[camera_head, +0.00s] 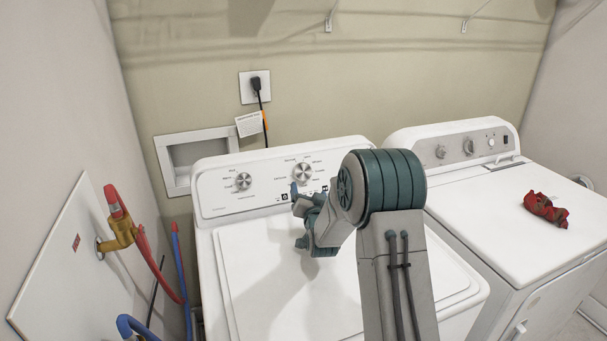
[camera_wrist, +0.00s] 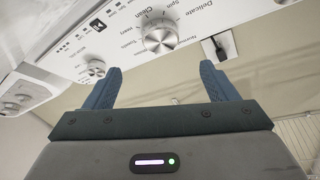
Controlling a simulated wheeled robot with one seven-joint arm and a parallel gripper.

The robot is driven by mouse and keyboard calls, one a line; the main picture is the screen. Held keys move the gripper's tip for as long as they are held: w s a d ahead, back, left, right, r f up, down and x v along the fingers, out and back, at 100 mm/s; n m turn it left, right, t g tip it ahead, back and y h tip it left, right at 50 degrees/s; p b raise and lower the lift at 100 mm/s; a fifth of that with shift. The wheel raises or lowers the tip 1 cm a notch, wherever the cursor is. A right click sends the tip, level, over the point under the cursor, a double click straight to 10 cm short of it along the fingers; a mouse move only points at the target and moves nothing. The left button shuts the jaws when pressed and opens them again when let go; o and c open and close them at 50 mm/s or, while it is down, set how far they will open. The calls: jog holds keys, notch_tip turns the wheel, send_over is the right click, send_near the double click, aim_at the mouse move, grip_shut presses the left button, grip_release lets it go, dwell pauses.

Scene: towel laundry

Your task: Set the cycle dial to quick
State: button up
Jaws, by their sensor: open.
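The washer (camera_head: 270,265) has a sloped control panel with two silver dials, a left dial (camera_head: 243,181) and a right dial (camera_head: 302,172). My gripper (camera_head: 298,193) is just in front of and below the right dial. In the wrist view, a silver dial (camera_wrist: 160,37) ringed by cycle names such as Normal, Delicate and Towels lies beyond my open gripper (camera_wrist: 160,76). The dial sits between the two blue fingers in the picture, apart from them. The word quick is not readable, and I cannot tell where the dial points.
A dryer (camera_head: 515,190) with a crumpled red cloth (camera_head: 546,208) on top stands at right. Red and blue hoses with a brass valve (camera_head: 119,238) are at left. The washer lid is closed.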

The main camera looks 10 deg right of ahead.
aim_at(303, 173)
jog(key=w+p, duration=0.3)
jog(key=w, duration=0.8)
jog(key=c, duration=1)
